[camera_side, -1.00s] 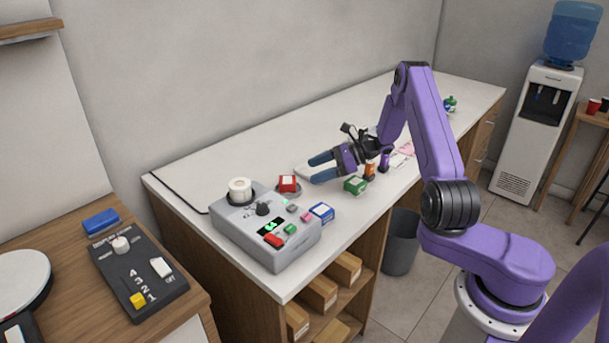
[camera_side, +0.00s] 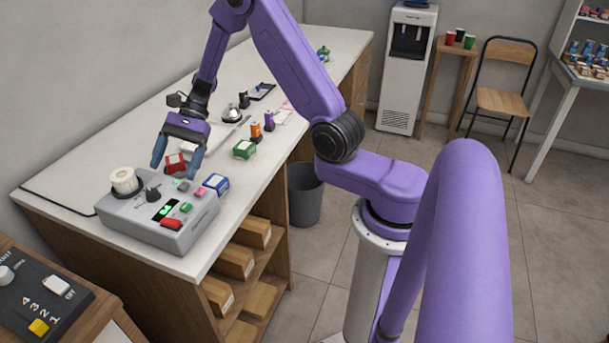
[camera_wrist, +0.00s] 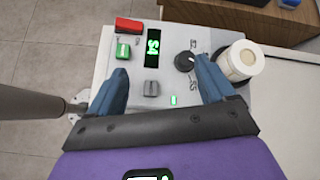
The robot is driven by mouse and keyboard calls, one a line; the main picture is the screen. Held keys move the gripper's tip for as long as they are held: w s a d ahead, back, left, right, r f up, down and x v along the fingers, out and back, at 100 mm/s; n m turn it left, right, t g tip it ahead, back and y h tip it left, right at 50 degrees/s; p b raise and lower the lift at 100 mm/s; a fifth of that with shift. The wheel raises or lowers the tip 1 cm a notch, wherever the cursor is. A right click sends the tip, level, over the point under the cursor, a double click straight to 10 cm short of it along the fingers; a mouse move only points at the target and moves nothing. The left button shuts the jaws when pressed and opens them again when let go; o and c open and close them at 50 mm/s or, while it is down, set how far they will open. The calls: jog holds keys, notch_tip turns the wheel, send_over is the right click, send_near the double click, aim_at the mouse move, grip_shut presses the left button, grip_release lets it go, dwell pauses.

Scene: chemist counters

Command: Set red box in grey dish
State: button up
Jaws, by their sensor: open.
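The red box (camera_side: 175,164) with a white label is on the white counter's near part, just behind the grey control box. My gripper (camera_side: 175,169) points down over it, open, with one blue finger on each side. I cannot tell whether the fingers touch the box. The grey dish is mostly hidden behind the fingers and control box; in the earlier side view a dish rim shows around the foot of the red box. In the wrist view my gripper (camera_wrist: 162,66) has its fingers spread; neither the red box nor the dish can be made out there.
The grey control box (camera_side: 150,228) has a knob, buttons and a green display, with a white round container (camera_side: 124,181) on top. A blue box (camera_side: 216,184) and a green box (camera_side: 244,149) stand to the right. A silver bell (camera_side: 231,114) is farther back.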

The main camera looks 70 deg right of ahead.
jog(key=s+a+n+g, duration=0.1)
jog(key=s, duration=0.1)
jog(key=s+a+r+n+g+h, duration=0.1)
jog(key=s+a+n, duration=0.1)
jog(key=s+a+r+n+h, duration=0.1)
jog(key=s+n, duration=0.1)
jog(key=shift+s+a+g, duration=0.2)
jog(key=shift+a+g, duration=0.15)
jog(key=shift+g, duration=0.05)
jog(key=s+d+r+n+t+h, duration=0.1)
jog(key=s+n+h, duration=0.3)
jog(key=s+n, duration=0.7)
jog(key=s+d+r+n+t+h, duration=0.1)
jog(key=s+r+n+t+h, duration=0.1)
jog(key=s+n, duration=0.9)
jog(key=s+r+h, duration=0.1)
jog(key=s, duration=0.2)
jog(key=shift+s+d+r+h, duration=0.25)
jog(key=shift+d+r+h, duration=0.1)
jog(key=shift+h, duration=0.05)
